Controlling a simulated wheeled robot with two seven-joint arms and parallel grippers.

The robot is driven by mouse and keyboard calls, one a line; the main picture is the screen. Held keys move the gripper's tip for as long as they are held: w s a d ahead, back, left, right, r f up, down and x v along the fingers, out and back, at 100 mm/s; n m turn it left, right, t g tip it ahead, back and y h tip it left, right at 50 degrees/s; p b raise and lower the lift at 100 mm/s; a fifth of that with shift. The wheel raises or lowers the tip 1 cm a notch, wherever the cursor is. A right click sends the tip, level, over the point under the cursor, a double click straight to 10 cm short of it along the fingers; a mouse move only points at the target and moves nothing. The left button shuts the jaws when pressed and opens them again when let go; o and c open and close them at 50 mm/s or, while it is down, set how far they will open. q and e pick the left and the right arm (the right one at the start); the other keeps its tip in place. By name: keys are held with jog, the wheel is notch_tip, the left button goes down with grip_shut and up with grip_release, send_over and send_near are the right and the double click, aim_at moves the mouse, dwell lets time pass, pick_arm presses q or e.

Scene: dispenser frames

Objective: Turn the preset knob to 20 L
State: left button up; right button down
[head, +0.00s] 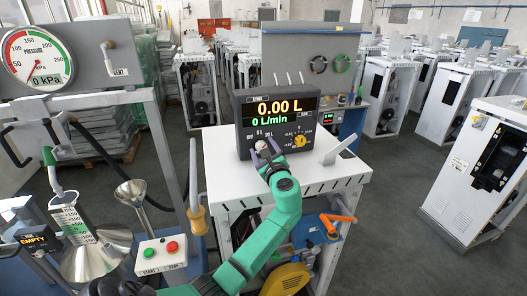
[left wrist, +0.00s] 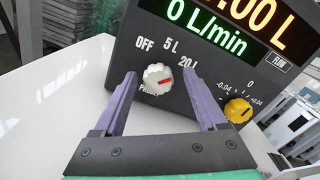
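The white preset knob (left wrist: 157,79) is on the front of the dark display unit (head: 240,120), below the labels OFF, 5 L and 20 L. Its red mark slants right and slightly up, roughly toward 20 L. My left gripper (left wrist: 159,74) is open, with one purple finger to each side of the knob and gaps visible between them. In the head view the left gripper (head: 267,153) is at the lower left of the panel, partly covering the knob. The display reads 0.00 L and 0 L/min. My right gripper is not in view.
A yellow knob (left wrist: 238,110) sits right of the preset knob. The unit stands on a white cabinet top (head: 225,180). A grey lever (head: 338,147) rises at right. A pressure gauge (head: 37,57), a funnel (head: 130,192) and a start/stop box (head: 161,253) are at left.

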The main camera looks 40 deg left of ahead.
pick_arm(q)
jog(key=shift+f, duration=0.3)
jog(key=shift+s+d+f+b, duration=0.2)
jog(key=shift+d+b, duration=0.1)
jog(key=shift+d, duration=0.15)
jog(key=b+v, duration=0.4)
jog(key=v, duration=0.9)
jog(key=shift+s+d+r+b, duration=0.2)
jog(key=shift+s+r+b, duration=0.05)
jog(key=shift+r+b, duration=0.1)
jog(key=shift+a, duration=0.1)
